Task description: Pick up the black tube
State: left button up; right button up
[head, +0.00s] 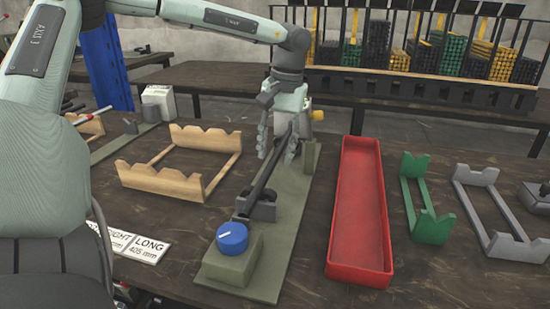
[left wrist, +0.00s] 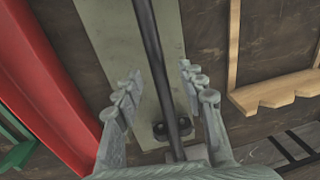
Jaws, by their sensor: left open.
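The black tube (head: 268,168) lies lengthwise along the olive press plate (head: 271,262), its near end at a dark cradle block (head: 255,207). My left gripper (head: 277,149) is over the far part of the tube, fingers pointing down. In the left wrist view the tube (left wrist: 153,55) runs between the two open fingers (left wrist: 160,85), with a gap on each side. The fingers do not appear to touch it. The far end of the tube is partly hidden by the gripper in the head view. My right gripper is not in view.
A blue knob (head: 232,237) stands at the plate's near end. A red tray (head: 361,215) is right of the plate, with a green rack (head: 424,200) and a grey rack (head: 495,215) beyond. A wooden rack (head: 180,165) is on the left. Length signs (head: 150,249) lie near the front.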

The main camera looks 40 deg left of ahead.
pick_arm(q)
jog(key=shift+f, duration=0.1)
jog(key=shift+c, duration=0.6)
grip_shut()
